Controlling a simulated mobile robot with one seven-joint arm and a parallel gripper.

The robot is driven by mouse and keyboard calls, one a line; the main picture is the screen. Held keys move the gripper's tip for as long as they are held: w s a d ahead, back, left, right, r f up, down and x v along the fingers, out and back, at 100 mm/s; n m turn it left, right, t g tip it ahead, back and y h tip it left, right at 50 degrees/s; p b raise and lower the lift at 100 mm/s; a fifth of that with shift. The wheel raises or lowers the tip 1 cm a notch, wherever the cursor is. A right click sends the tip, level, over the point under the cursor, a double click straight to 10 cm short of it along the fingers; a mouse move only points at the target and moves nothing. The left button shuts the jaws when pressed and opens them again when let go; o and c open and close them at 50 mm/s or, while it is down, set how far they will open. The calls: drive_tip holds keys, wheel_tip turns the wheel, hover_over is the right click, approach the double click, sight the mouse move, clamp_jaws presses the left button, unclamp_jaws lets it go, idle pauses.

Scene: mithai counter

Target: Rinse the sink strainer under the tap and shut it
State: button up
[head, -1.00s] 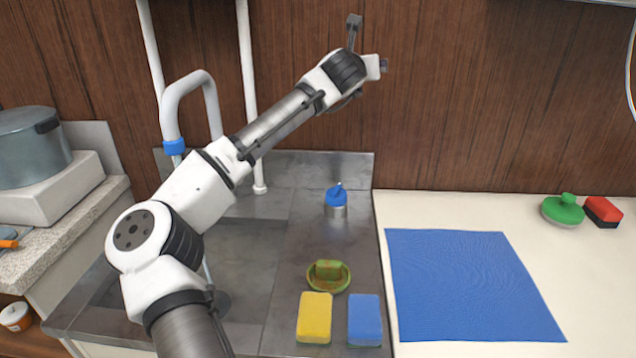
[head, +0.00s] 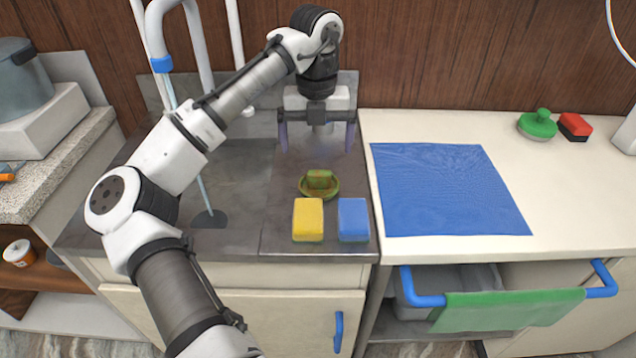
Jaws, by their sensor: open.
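A green round piece with a block-like grip and brownish smears (head: 319,185), which looks like the strainer, lies on the metal drainboard right of the sink. The white tap (head: 158,30) with a blue collar stands at the back left. A thin pale-blue stream of water (head: 203,190) runs from it to the dark drain (head: 209,219). My gripper (head: 317,140) points down, open, over the back of the drainboard, behind the strainer and apart from it. The blue-topped tap knob seen there before is hidden by my gripper. I cannot tell whether the fingers touch it.
A yellow sponge (head: 307,219) and a blue sponge (head: 353,219) lie in front of the strainer. A blue cloth (head: 450,190) covers part of the right counter. A green scrubber (head: 537,124) and a red block (head: 575,125) lie behind. A green towel (head: 505,310) hangs on a blue rail.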

sight(319, 172)
wheel_tip(319, 172, down, 4)
drive_tip(key=shift+r, duration=0.2)
drive_tip(key=shift+w+d+f+p, duration=0.15)
drive_tip(key=shift+f+p, duration=0.3)
drive_tip(key=shift+f, duration=0.95)
drive_tip(key=shift+w+d+f+p, duration=0.15)
drive_tip(key=shift+f+p, duration=0.25)
drive_tip(key=shift+f, duration=1)
drive_tip(key=c, duration=1)
drive_tip(key=shift+r, duration=0.15)
wheel_tip(319, 172, up, 20)
drive_tip(key=shift+b, duration=0.4)
drive_tip(key=shift+s, duration=0.1)
